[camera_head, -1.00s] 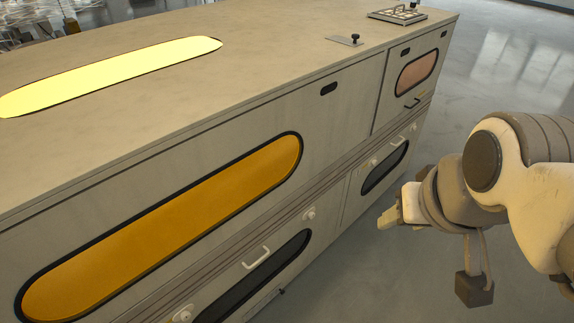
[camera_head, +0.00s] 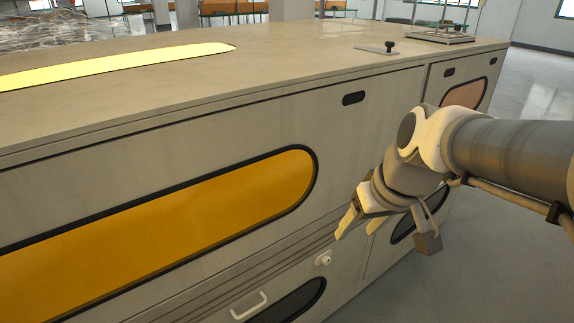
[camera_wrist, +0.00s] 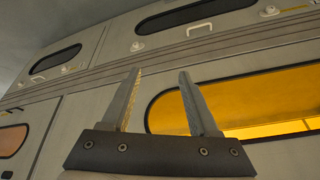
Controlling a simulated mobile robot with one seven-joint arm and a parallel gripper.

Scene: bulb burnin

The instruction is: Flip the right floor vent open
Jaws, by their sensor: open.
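Low on the front of a long grey cabinet are two flap-like panels with dark oval windows, which look like the floor vents. The right one (camera_head: 402,231) is partly hidden behind my gripper in the head view; in the wrist view, which looks inverted, it seems to be the dark-windowed panel (camera_wrist: 56,60) at upper left. The left one (camera_head: 290,302) has a pale handle (camera_head: 249,306) and a round knob (camera_head: 323,258). Both look closed. My gripper (camera_head: 358,224) is open and empty in front of the cabinet, fingers apart (camera_wrist: 160,76), touching nothing visible.
Above the panels, the cabinet front has a large amber window (camera_head: 190,215) and a smaller pinkish window (camera_head: 464,93) at right. A dark-knobbed plate (camera_head: 389,48) and a metal tray (camera_head: 440,37) sit on top. Open floor (camera_head: 535,110) lies to the right.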

